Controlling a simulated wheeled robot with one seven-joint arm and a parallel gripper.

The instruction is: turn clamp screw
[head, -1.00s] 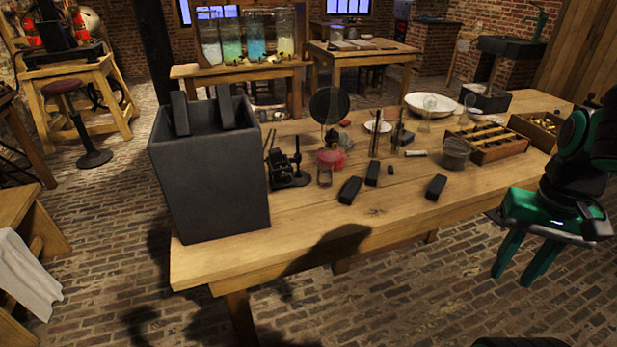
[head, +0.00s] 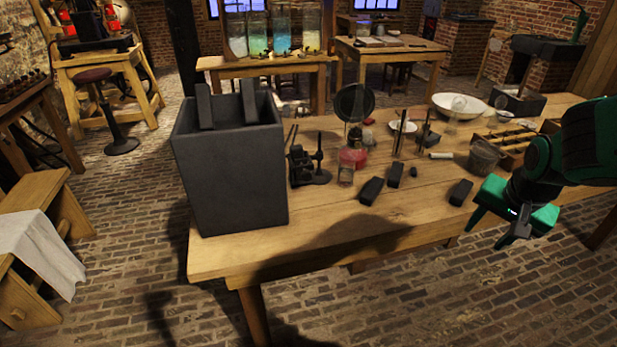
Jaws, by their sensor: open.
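A small black metal device (head: 310,168), with upright posts on a dark base, stands on the wooden table just right of the large dark grey jar (head: 230,180). It may bear the clamp screw, but the screw is too small to make out. Two dark slabs (head: 205,105) stick up from the jar's open top. My gripper (head: 491,226), green and black, is open and empty at the right, in front of the table's near edge in the picture. It is well apart from the jar and the black device.
Several black blocks (head: 371,190) lie on the wooden table (head: 330,235). Behind them are a red-based glass item (head: 352,157), a glass beaker (head: 484,157) and a white bowl (head: 459,106). A bench with a white cloth (head: 45,250) stands left. Brick floor is free in front.

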